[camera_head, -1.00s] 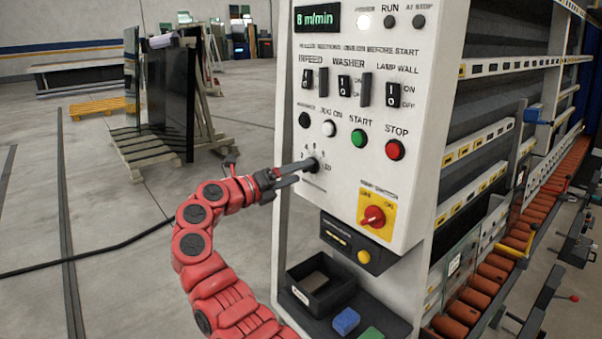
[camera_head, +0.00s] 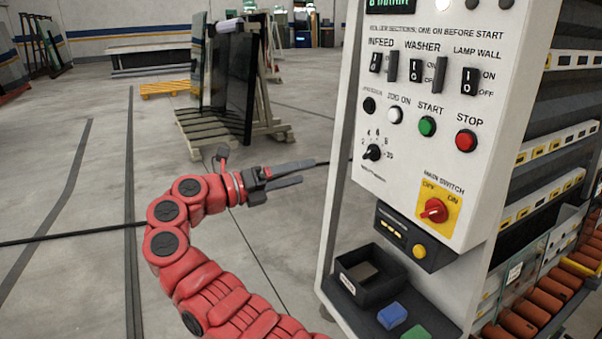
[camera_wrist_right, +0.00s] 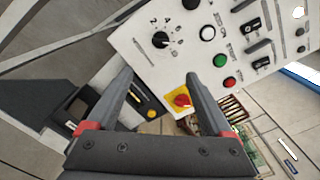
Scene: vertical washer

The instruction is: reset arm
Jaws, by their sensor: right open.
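My red right arm reaches up from the bottom of the head view. Its dark gripper (camera_head: 306,171) points right toward the control panel (camera_head: 400,205), apart from it and to the left of the black speed dial (camera_head: 372,152). The jaws are open and nothing is between them. In the right wrist view the two fingers (camera_wrist_right: 158,76) are spread, with the panel beyond them; the dial (camera_wrist_right: 160,40) shows above the left finger and the red main switch (camera_wrist_right: 181,100) by the right finger. My left gripper is not in view.
Below the panel are a black open bin (camera_head: 372,285), a blue block (camera_head: 392,315) and a green block (camera_head: 416,332). A rack of dark glass sheets (camera_head: 230,85) stands behind the arm. A black cable (camera_head: 75,236) crosses the floor.

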